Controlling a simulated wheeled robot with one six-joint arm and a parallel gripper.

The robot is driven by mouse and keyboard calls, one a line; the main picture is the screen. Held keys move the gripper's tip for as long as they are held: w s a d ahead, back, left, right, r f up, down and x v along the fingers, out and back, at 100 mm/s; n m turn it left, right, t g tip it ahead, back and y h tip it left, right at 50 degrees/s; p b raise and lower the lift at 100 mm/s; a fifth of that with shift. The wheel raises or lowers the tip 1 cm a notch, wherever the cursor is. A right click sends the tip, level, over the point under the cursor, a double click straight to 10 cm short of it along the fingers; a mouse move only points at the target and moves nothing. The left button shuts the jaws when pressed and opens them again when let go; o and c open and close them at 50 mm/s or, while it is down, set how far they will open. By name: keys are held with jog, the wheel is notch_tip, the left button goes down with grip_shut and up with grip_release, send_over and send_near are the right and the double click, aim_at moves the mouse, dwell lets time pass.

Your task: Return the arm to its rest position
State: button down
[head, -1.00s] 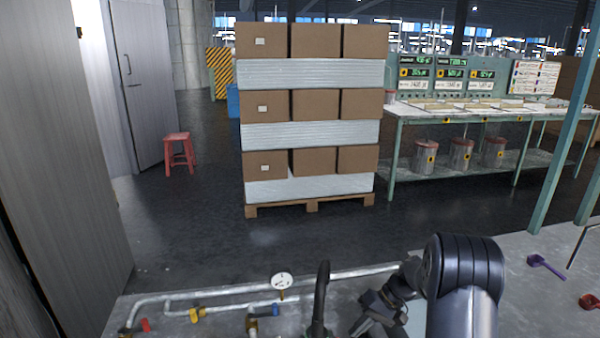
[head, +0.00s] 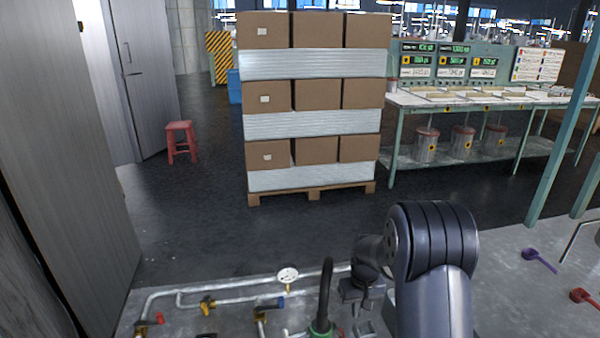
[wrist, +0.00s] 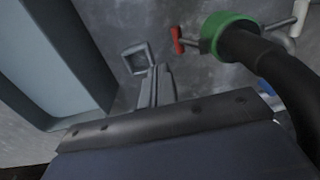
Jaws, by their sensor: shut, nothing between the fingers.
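My arm (head: 436,260) rises over the bench at the bottom of the head view, bent at a dark rounded joint. My gripper (head: 358,300) points down toward the bench, just right of a black hose (head: 327,285). In the wrist view my gripper's fingers (wrist: 157,85) are together with nothing between them. A small grey square piece (wrist: 137,58) lies on the bench by the fingertips. The hose's green collar (wrist: 222,36) and a red valve handle (wrist: 177,40) are to the right of the fingers, apart from them.
Metal pipes with a gauge (head: 288,275) and a yellow valve (head: 207,305) run along the bench at left. A pale blue tray (wrist: 60,50) is left of my gripper. A purple scoop (head: 540,260) and a red scoop (head: 585,298) lie at right. Stacked boxes (head: 316,95) stand beyond.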

notch_tip(320, 180, up, 11)
jog(key=shift+d, duration=0.2)
dwell(0.5)
